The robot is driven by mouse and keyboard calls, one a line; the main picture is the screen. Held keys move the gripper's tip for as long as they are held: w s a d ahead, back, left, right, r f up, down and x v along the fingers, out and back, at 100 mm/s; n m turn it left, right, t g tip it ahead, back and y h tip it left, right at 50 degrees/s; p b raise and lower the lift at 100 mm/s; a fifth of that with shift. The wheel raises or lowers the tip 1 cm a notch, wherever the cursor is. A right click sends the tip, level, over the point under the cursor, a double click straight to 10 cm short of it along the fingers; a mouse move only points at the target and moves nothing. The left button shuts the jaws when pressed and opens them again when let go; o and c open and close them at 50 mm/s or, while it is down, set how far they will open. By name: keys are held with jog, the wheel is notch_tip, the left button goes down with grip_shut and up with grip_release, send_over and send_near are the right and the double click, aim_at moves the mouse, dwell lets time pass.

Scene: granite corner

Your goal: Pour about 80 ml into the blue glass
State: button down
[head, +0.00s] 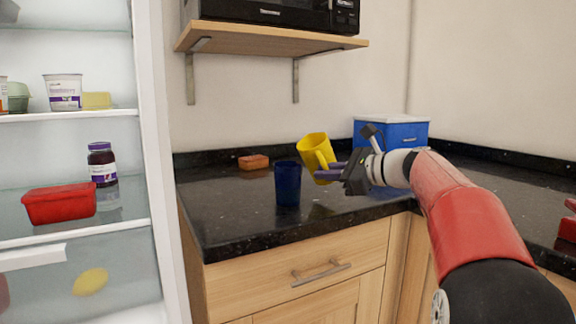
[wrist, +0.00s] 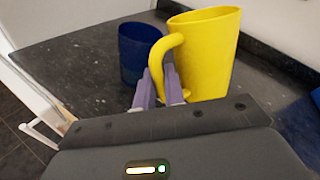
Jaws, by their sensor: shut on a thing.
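The blue glass (head: 288,184) stands upright on the black granite counter. A yellow jug (head: 314,153) is held above the counter just right of the glass, tilted a little to the left in the head view. My gripper (head: 330,171) is shut on the jug's handle. In the wrist view the purple fingertips (wrist: 159,88) are at the handle of the yellow jug (wrist: 209,55), and the blue glass (wrist: 138,52) is to its left, partly behind the handle. No liquid or stream is visible; the insides of both vessels are hidden.
An orange-brown block (head: 253,162) lies at the back of the counter (head: 228,215). A blue box with a white lid (head: 392,132) stands in the corner. A shelf (head: 270,40) with a microwave hangs above. An open fridge (head: 158,160) bounds the left.

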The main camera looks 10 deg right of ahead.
jog(key=shift+w+d+f+m+y, duration=0.15)
jog(key=shift+d+f+m+y, duration=0.2)
jog(key=shift+f+m, duration=0.25)
jog(key=m+y, duration=0.1)
jog(key=d+r+m, duration=0.1)
jog(key=m, duration=0.1)
jog(key=shift+w+d+t+y, duration=0.25)
jog(key=shift+w+t+y, duration=0.05)
jog(key=shift+w+y, duration=0.05)
dwell(0.5)
